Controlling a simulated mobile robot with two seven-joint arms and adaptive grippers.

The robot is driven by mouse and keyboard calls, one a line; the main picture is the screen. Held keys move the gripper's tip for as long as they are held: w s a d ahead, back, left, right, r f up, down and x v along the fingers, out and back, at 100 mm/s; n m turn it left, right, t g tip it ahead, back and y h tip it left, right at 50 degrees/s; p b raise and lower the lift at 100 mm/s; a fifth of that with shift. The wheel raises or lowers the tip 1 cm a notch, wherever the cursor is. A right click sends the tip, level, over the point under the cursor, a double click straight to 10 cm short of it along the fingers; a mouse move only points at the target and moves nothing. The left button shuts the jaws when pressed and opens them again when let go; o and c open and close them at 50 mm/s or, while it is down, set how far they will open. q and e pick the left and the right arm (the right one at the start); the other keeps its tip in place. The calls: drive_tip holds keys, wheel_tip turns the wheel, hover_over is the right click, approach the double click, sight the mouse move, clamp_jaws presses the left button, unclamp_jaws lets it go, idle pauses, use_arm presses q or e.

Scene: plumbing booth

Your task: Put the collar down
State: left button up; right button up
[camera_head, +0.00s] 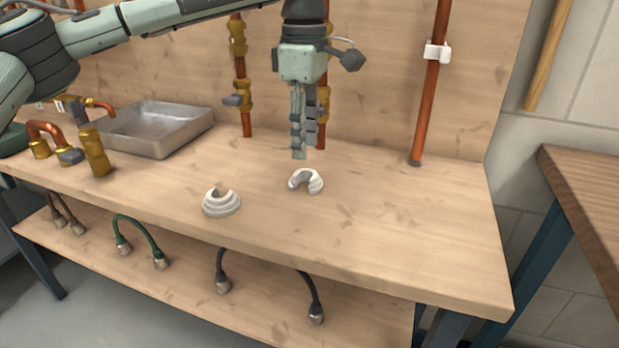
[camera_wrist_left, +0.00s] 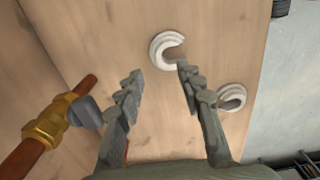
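Two white, C-shaped, ridged collars lie on the wooden bench top. One collar (camera_head: 314,184) is near the middle of the bench, and it shows just beyond my fingertips in the left wrist view (camera_wrist_left: 158,55). The other collar (camera_head: 221,206) lies to its left, closer to the front edge; it is at the right in the left wrist view (camera_wrist_left: 232,104). My left gripper (camera_head: 309,150) points down above and behind the middle collar. Its fingers (camera_wrist_left: 159,72) are spread apart with nothing between them. My right gripper is not in view.
A metal basin (camera_head: 160,131) and brass fittings (camera_head: 95,153) stand at the left. Vertical copper pipes (camera_head: 428,100) line the back panel; one carries a white clip (camera_head: 437,52). Hoses (camera_head: 140,228) are on the lower shelf. The bench's right part is clear.

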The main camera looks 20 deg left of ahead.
sight(306, 179)
use_arm(q)
drive_tip(key=f, duration=0.5)
drive_tip(key=shift+w+d+f, duration=0.1)
drive_tip(key=shift+w+d, duration=0.1)
drive_tip(key=shift+d, duration=0.1)
drive_tip(key=shift+c, duration=0.5)
clamp_jaws()
